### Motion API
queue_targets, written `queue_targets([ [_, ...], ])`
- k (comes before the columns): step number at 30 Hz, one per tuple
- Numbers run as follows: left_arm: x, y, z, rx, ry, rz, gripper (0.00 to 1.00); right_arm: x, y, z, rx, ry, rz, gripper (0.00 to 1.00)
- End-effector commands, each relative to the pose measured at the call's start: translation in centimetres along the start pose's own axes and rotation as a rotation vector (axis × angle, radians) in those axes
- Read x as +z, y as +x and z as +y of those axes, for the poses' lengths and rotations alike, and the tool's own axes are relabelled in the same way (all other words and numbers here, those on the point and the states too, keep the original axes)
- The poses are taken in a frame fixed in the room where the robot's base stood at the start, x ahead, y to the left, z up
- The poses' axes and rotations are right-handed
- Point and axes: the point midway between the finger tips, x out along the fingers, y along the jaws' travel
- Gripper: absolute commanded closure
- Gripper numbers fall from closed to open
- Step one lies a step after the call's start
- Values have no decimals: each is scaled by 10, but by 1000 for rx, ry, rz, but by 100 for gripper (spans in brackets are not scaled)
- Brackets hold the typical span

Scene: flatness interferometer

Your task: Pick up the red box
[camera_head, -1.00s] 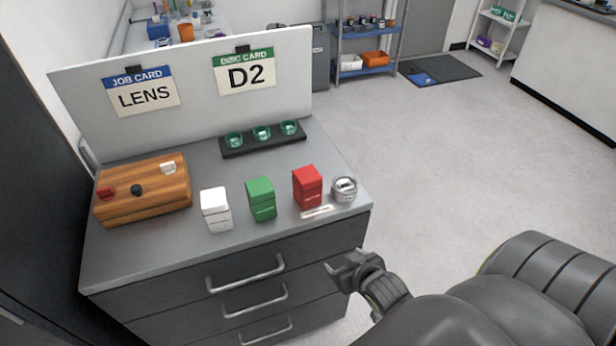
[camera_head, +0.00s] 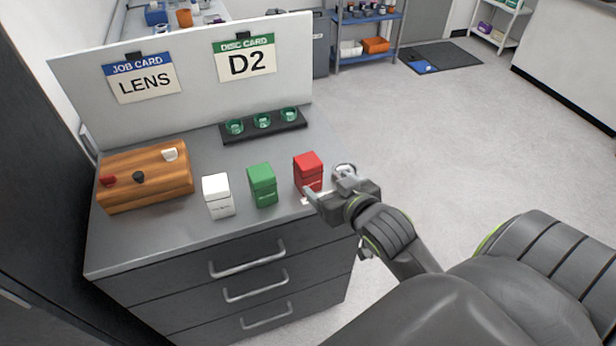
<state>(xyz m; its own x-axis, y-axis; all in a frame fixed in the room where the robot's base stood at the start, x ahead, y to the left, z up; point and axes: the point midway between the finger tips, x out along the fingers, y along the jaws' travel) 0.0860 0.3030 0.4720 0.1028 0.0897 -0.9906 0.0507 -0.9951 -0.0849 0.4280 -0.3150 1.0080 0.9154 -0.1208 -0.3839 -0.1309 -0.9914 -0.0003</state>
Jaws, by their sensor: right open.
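The red box (camera_head: 307,169) stands upright on the grey cabinet top, near its right front edge. My right gripper (camera_head: 321,189) is open, with its fingers close to the right and front of the red box. I cannot tell whether a finger touches it. My left gripper is not in view.
A green box (camera_head: 262,186) and a white box (camera_head: 218,196) stand to the left of the red box. A wooden block (camera_head: 146,186) with small knobs is farther left. A black tray (camera_head: 291,132) with green cups lies behind. A board (camera_head: 199,90) with cards closes the back.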

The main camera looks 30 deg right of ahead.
Motion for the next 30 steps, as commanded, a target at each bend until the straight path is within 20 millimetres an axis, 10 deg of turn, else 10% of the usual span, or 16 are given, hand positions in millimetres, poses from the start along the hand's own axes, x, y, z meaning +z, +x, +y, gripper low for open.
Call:
queue_targets([
  [30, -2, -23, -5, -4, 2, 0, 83, -6, 109, 0, 0, 0, 1, 25],
])
